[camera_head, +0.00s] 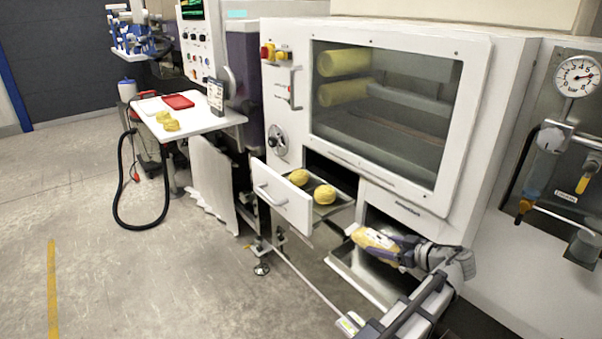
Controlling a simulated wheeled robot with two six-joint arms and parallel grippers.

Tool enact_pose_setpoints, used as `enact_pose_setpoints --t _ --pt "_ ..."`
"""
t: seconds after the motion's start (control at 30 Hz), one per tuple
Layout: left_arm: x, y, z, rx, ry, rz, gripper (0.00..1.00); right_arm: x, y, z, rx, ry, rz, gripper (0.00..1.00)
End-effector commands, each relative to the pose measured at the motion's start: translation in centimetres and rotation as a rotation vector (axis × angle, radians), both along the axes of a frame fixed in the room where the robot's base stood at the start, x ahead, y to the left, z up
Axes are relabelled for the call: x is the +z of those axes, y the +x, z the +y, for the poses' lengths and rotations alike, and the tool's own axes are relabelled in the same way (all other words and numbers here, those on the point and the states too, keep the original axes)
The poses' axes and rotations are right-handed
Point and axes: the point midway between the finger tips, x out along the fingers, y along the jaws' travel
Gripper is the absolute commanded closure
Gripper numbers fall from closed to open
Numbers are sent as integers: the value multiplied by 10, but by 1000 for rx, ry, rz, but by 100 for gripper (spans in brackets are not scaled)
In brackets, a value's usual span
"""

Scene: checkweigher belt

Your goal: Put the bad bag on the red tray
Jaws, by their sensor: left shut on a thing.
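The red tray (179,101) lies on a white side table (215,122) at the upper left. My left gripper (392,246) is at the lower right, in front of the machine. It is shut on a yellow bag (370,239), which it holds at the opening of the lower bin (358,277). The gripper covers part of the bag. Two other yellow bags (299,177) (325,194) sit in the pulled-out upper drawer (283,208). I cannot tell from their looks which bag is bad. My right gripper is not in view.
The white machine (478,150) with a window stands at the right. A black hose (122,205) hangs to the floor. The floor (150,280) at the left is clear.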

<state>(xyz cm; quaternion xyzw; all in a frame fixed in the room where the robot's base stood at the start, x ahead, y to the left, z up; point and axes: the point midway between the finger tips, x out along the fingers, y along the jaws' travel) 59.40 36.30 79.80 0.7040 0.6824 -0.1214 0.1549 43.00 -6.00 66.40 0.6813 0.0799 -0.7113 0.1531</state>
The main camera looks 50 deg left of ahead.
Motion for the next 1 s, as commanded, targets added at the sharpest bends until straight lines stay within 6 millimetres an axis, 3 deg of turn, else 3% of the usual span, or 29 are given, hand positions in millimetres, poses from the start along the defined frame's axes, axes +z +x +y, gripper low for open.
enact_pose_setpoints --t 0.27,0.73,0.87,1.0 --pt "54 0 0 0 1 0 100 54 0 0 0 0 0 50" --pt "191 0 0 0 1 0 100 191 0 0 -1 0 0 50" --pt "214 0 0 0 1 0 100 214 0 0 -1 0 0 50" --pt "220 0 0 0 1 0 100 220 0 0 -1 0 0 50"
